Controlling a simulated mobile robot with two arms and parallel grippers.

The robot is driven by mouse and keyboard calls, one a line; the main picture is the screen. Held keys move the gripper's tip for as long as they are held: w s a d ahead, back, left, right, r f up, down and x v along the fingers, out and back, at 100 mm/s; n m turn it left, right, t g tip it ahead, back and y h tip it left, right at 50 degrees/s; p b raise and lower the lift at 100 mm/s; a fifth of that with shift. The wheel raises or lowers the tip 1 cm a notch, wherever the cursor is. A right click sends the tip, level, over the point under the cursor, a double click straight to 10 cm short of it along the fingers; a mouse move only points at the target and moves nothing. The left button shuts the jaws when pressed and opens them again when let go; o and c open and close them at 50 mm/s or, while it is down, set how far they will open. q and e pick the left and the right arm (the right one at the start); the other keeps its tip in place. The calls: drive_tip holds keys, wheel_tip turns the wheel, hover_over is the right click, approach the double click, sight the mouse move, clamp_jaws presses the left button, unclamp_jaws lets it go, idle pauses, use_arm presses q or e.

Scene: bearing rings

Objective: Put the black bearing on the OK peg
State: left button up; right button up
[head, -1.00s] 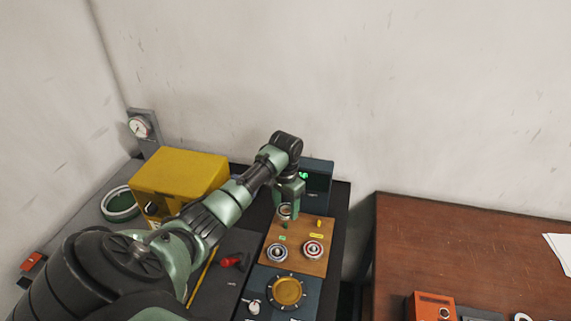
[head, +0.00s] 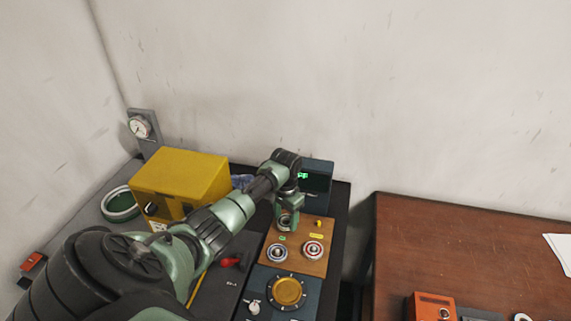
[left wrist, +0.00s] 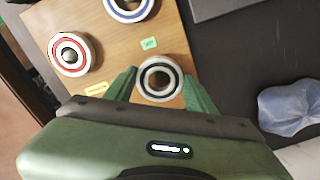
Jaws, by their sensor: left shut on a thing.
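My left gripper (head: 287,216) is shut on the black bearing (left wrist: 160,79), a pale ring with a black band, gripped between the green fingers. In the head view the bearing (head: 286,224) is low over the back left of the wooden board (head: 302,264), just behind the green label (head: 282,238). The green peg there is hidden by the bearing and gripper. I cannot tell whether the ring is around it. The green label also shows in the left wrist view (left wrist: 148,43); its text is too small to read. My right gripper is out of view.
A blue-banded bearing (head: 277,252) and a red-banded bearing (head: 313,250) sit at the board's front. A yellow peg (head: 319,223) stands at its back right. A display box (head: 318,180) is behind, a yellow box (head: 180,178) left, and a dial panel (head: 287,291) in front.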

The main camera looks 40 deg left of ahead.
use_arm(q)
drive_tip(key=o, duration=1.4)
drive_tip(key=shift+r, duration=0.3)
wheel_tip(320, 180, up, 13)
drive_tip(key=shift+f+b, duration=0.15)
drive_tip(key=shift+b, duration=0.4)
